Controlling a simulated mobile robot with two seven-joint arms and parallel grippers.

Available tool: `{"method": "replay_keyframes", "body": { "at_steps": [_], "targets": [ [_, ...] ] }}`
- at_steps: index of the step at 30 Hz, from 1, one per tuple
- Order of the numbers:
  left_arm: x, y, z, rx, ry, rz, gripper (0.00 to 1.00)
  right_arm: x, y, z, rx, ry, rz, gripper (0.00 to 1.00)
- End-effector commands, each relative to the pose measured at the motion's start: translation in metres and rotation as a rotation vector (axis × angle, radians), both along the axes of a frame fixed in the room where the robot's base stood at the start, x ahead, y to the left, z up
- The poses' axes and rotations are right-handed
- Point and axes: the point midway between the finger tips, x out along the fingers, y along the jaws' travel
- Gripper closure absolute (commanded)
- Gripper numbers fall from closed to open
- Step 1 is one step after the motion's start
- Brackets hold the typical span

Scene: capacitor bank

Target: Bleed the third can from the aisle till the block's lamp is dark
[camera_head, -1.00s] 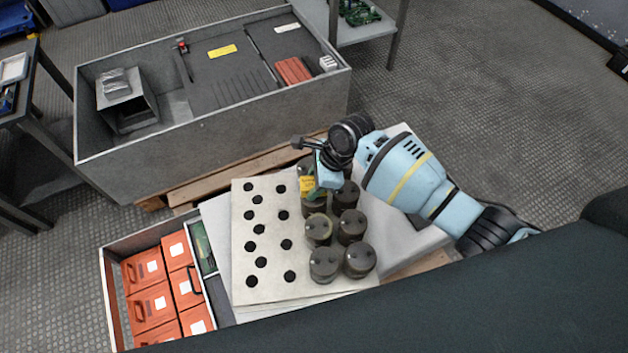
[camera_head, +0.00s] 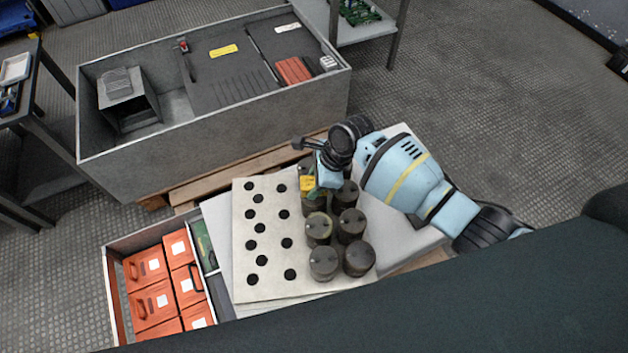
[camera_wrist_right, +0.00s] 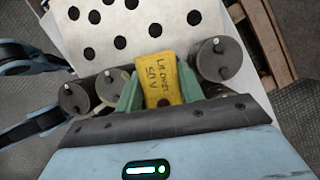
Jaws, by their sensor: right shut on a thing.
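My right gripper (camera_head: 318,178) has green fingers shut on a yellow block (camera_wrist_right: 167,78) lettered "Lit over 50 V". The block also shows in the head view (camera_head: 307,184), low over the farther cans. A small dark reddish spot, perhaps the lamp, is on its lower edge in the wrist view; I cannot tell whether it is lit. Several dark cylindrical cans stand upright in two rows, among them a near one (camera_head: 323,263) and a middle one (camera_head: 318,228). The can at the block (camera_head: 316,206) is partly hidden; contact with its terminals cannot be seen. My left gripper is out of view.
A pale plate with dark holes (camera_head: 265,235) lies left of the cans. A bin of orange boxes (camera_head: 107,290) is further left. A large grey open cabinet (camera_head: 240,142) stands behind on a wooden pallet.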

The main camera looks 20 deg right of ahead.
Motion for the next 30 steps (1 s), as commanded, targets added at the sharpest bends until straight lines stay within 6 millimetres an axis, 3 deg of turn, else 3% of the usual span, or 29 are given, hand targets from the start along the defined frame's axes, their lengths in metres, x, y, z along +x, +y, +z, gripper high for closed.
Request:
{"method": "replay_keyframes", "body": {
  "at_steps": [30],
  "targets": [
    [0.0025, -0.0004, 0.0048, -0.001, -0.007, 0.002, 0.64, 0.0005, 0.0006, -0.0061, 0.001, -0.001, 0.001, 0.93]
  ]
}}
